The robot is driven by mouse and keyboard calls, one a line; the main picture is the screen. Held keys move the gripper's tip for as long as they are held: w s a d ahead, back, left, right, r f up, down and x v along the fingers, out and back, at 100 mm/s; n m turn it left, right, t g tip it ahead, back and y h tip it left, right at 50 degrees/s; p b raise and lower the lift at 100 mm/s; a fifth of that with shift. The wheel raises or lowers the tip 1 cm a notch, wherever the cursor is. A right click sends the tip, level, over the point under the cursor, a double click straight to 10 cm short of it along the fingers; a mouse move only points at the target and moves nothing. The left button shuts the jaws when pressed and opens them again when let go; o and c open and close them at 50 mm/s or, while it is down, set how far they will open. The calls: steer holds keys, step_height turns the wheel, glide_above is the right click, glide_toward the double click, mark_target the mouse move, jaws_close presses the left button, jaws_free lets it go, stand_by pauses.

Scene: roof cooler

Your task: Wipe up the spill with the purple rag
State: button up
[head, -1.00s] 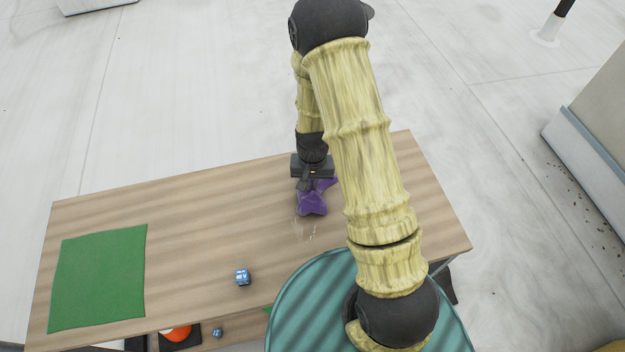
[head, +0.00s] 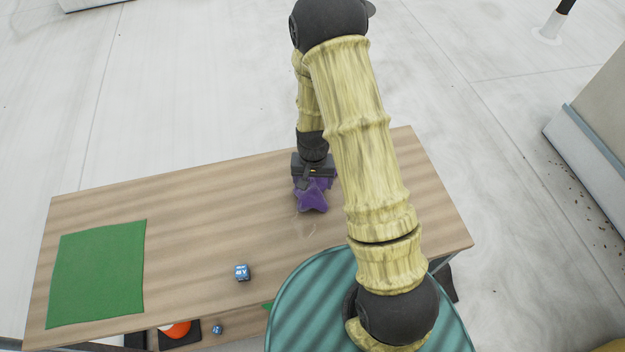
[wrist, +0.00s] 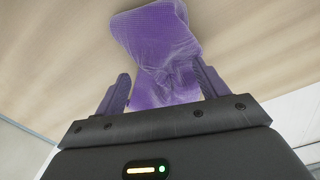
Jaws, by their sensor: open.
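The purple rag (head: 312,197) lies bunched on the wooden table (head: 200,228), near its far edge. My gripper (head: 309,186) is pointed down at the rag. In the wrist view my gripper (wrist: 162,92) is open, with the rag (wrist: 158,40) partly between its two fingers and reaching out beyond them. A faint, glossy, pale patch that looks like the spill (head: 304,227) lies just in front of the rag on the near side. My forearm hides part of the table to the right.
A small blue cube (head: 242,272) stands on the table's near side. A green mat (head: 97,275) covers the left end. A round teal striped top (head: 310,300) is at the near edge. Below are an orange object (head: 176,330) and another small blue cube (head: 217,329).

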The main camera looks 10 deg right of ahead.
steer(key=shift+f, duration=0.1)
steer(key=shift+f+b, duration=0.75)
steer(key=shift+f, duration=0.25)
jaws_close()
steer(key=shift+r, duration=0.2)
steer(key=shift+w+p, duration=0.1)
steer(key=shift+p, duration=0.5)
steer(key=shift+r+p, duration=0.1)
steer(key=shift+p, duration=0.55)
